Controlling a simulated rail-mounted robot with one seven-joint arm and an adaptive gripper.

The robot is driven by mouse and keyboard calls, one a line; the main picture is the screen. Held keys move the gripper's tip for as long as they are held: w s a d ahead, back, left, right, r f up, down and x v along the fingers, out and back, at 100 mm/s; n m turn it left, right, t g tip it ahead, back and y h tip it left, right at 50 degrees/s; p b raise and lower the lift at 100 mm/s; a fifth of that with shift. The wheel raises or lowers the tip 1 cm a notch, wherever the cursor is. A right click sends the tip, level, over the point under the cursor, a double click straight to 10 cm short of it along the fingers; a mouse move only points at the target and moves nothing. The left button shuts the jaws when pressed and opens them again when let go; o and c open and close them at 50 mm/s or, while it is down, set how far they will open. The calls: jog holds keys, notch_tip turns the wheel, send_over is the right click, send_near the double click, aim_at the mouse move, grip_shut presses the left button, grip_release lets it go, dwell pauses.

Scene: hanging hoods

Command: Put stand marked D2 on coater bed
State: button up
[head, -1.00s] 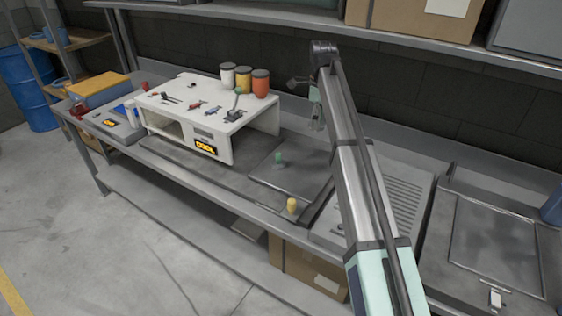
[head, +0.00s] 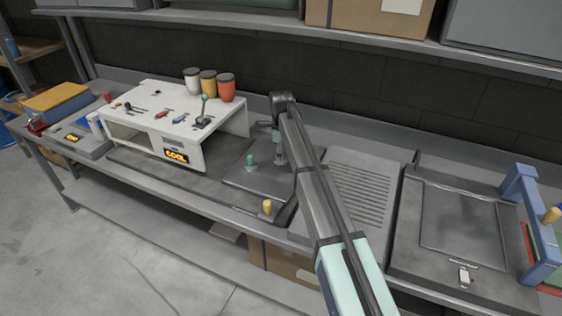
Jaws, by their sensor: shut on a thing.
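My gripper (head: 279,152) is small in the head view, beyond the end of my arm, low over the dark flat plate (head: 262,182) in the middle of the bench. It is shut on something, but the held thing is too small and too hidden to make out. No D2 mark can be read anywhere. A small green-topped piece (head: 249,161) stands on the plate just left of my gripper. A yellow-topped piece (head: 267,207) stands at the plate's front edge. I cannot tell which surface is the coater bed.
A ribbed grey panel (head: 360,195) and a framed dark slab (head: 460,228) lie right of my gripper. A blue frame (head: 540,225) stands far right. A shelf (head: 280,22) runs above.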

aim_at(281, 169)
jog(key=shift+f+p, duration=0.5)
jog(key=shift+f, duration=1.65)
jog(key=shift+f, duration=0.1)
jog(key=o, duration=1.4)
jog(key=shift+o, duration=0.2)
notch_tip(281, 169, up, 12)
jog(key=shift+r+b, duration=0.1)
jog(key=shift+b, duration=1.15)
